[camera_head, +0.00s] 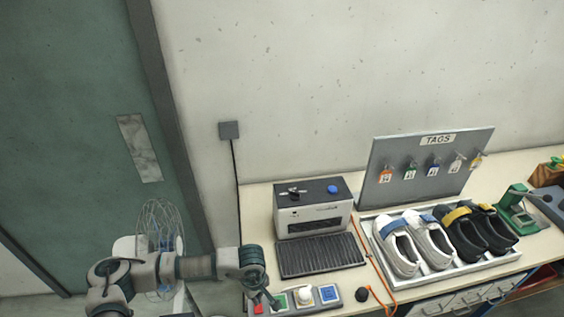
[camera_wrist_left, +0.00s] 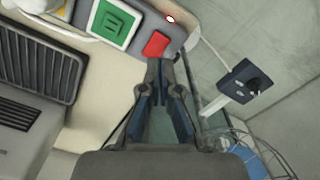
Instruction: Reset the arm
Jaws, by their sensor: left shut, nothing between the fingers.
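My left arm comes in from the lower left of the head view, and its gripper (camera_head: 272,299) points down at the left end of a grey button panel (camera_head: 318,303). In the left wrist view the fingers of my left gripper (camera_wrist_left: 161,68) are together with nothing between them. Their tips appear right beside a red button (camera_wrist_left: 157,44) on the panel; whether they touch it I cannot tell. The red button also shows in the head view (camera_head: 258,309). A green button (camera_wrist_left: 112,24) sits next to it. My right gripper is not in view.
A white machine (camera_head: 300,222) with a dark ribbed mat (camera_head: 322,256) stands behind the panel. To the right are a tag board (camera_head: 425,170) and a tray (camera_head: 462,270) of white and black shoes. A wire-caged fan (camera_head: 160,235) stands left of the bench.

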